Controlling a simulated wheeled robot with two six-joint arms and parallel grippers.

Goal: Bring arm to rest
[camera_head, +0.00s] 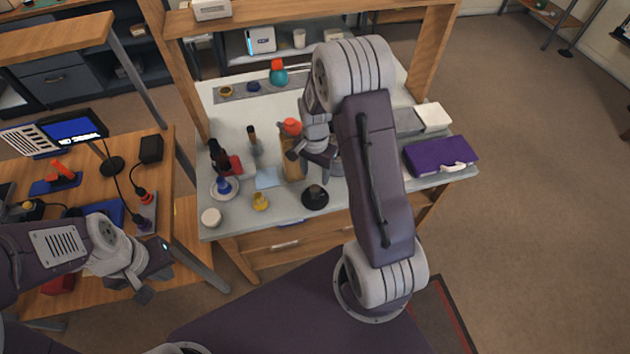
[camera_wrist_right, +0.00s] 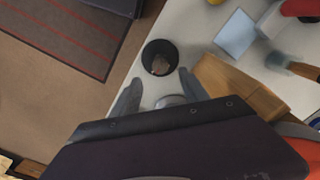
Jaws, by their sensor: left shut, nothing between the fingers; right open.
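My right gripper (camera_head: 303,158) is over the grey-topped workbench (camera_head: 235,225), beside a wooden block (camera_head: 290,172). In the right wrist view its two fingers (camera_wrist_right: 158,95) are spread apart with nothing between them. A round black cup-like part (camera_wrist_right: 160,57) stands on the bench just beyond the fingertips; it also shows in the head view (camera_head: 315,198). My left gripper (camera_head: 150,276) is at the lower left, near the side table's front edge. It is shut and holds nothing that I can see. My right arm hides part of the bench.
A purple case (camera_head: 440,156) lies at the bench's right end. A blue-topped piece on a white dish (camera_head: 223,187), a yellow piece (camera_head: 261,201) and a light blue sheet (camera_head: 267,178) lie left of the block. The wooden side table (camera_head: 100,180) holds a small screen (camera_head: 75,130).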

